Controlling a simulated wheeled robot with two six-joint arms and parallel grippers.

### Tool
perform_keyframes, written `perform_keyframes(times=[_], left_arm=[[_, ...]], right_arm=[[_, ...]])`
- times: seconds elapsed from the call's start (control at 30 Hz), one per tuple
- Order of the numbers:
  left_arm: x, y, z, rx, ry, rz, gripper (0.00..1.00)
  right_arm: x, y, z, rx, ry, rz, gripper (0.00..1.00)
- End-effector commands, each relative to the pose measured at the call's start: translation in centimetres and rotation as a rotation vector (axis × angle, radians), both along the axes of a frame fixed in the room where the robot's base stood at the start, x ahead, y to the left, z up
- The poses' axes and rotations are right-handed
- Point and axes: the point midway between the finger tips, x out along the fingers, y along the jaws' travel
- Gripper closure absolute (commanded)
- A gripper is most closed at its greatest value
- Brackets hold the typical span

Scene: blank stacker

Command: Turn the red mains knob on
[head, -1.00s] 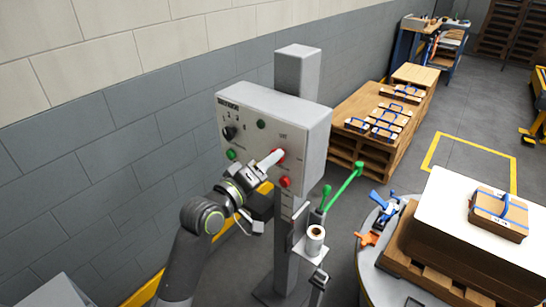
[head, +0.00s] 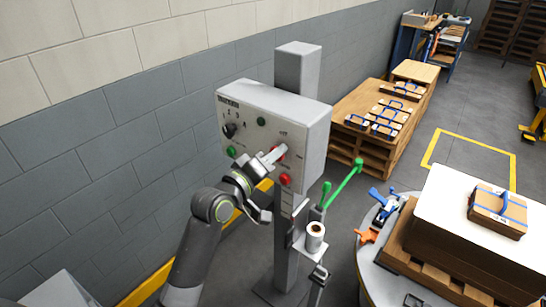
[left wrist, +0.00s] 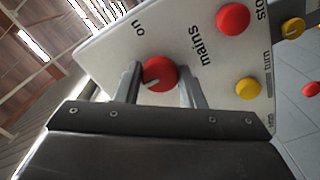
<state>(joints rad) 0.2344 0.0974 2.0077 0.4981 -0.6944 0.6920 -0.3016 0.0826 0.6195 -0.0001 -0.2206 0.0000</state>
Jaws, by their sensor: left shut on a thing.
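The red mains knob (left wrist: 160,74) is on the face of the grey control box (head: 290,107). In the left wrist view it sits between the two fingers of my left gripper (left wrist: 158,84), which is shut on it. A pale mark on the knob slants toward the lower left of that view. The printed word "on" is above and left of the knob, and "mains" is to its right. In the head view the fingertips (head: 275,155) partly hide the knob (head: 280,150). My right gripper is not in view.
A red button (head: 285,180) sits just below the knob. A black selector (head: 229,130) and a green button (head: 231,152) are on the box's left side. A block wall is behind.

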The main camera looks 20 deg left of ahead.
Motion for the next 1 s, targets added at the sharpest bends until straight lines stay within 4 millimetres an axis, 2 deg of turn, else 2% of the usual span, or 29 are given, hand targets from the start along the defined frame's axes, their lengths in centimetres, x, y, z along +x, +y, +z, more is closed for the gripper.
perform_keyframes(times=[0.37, 1.0], left_arm=[[0.0, 0.0, -0.2, 0.099, -0.035, 0.0, 0.87], [0.0, 0.0, -0.4, 0.64, -0.23, -0.001, 0.87]], right_arm=[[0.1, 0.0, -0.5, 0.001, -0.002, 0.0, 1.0], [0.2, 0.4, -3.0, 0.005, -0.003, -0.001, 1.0]])
